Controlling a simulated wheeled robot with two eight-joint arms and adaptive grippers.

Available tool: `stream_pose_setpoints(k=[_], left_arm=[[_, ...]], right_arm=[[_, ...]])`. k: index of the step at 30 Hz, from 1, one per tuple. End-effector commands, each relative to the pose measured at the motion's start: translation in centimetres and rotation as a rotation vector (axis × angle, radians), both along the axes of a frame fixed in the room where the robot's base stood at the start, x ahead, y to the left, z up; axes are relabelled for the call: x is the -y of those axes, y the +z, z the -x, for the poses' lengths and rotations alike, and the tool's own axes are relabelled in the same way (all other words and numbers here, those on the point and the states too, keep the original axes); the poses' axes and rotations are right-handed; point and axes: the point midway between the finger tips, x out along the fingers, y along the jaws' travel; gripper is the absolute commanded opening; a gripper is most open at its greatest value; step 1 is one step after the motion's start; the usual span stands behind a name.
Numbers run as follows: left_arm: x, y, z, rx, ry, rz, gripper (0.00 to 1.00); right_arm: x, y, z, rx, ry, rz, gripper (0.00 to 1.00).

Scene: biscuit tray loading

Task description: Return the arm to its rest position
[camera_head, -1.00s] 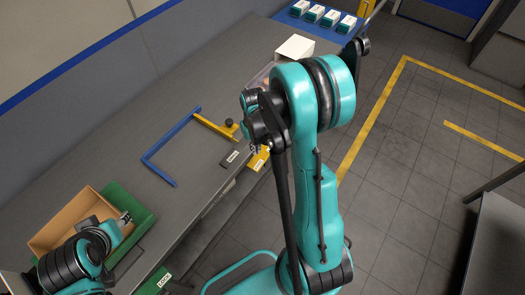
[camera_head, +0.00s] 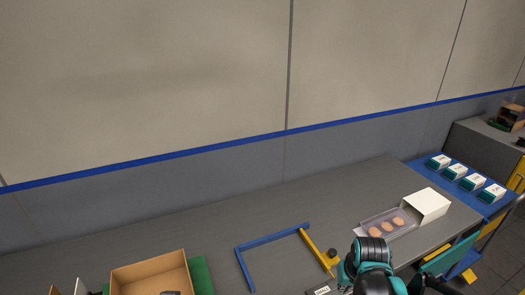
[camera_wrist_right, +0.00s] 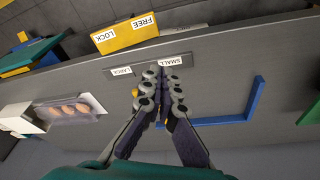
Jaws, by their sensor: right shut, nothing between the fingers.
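My right arm shows in the head view only as a black-ringed teal part (camera_head: 374,258) at the bottom edge, right of centre, over the table's front part. Its gripper shows in the right wrist view (camera_wrist_right: 158,80), fingers drawn together at the tips with nothing between them. The fingertips appear close to a dark plate labelled SMALL and LARGE (camera_wrist_right: 135,78); I cannot tell their height above the table. My left gripper is out of the picture; only a small dark piece, perhaps of my left arm, shows by the cardboard box (camera_head: 150,274).
A clear tray with biscuits (camera_head: 388,224) lies by a white sleeve (camera_head: 426,205). A blue and yellow corner frame (camera_head: 272,239) lies mid-table. The box stands on green (camera_head: 202,277) at left. White packs (camera_head: 472,181) stand on a blue surface at right. The table's back is clear.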

Motion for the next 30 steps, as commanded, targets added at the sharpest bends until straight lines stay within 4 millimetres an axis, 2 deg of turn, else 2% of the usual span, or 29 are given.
stream_pose_setpoints(k=[6, 15, 20, 30], left_arm=[[0.0, -1.7, 0.0, 0.0, 0.0, 0.0, 0.4], [0.0, -3.1, 0.0, 0.0, 0.0, 0.0, 0.4], [0.0, -3.2, 0.0, 0.0, 0.0, 0.0, 0.4], [0.0, -3.2, 0.0, 0.0, 0.0, 0.0, 0.4]], right_arm=[[-3.0, 2.9, 3.8, 0.159, 0.039, 0.009, 0.0], [-5.5, 4.1, 7.8, 0.335, 0.076, 0.002, 0.0], [-5.9, 4.2, 8.5, 0.37, 0.082, -0.001, 0.0], [-5.9, 4.3, 8.5, 0.373, 0.082, -0.001, 0.0]])
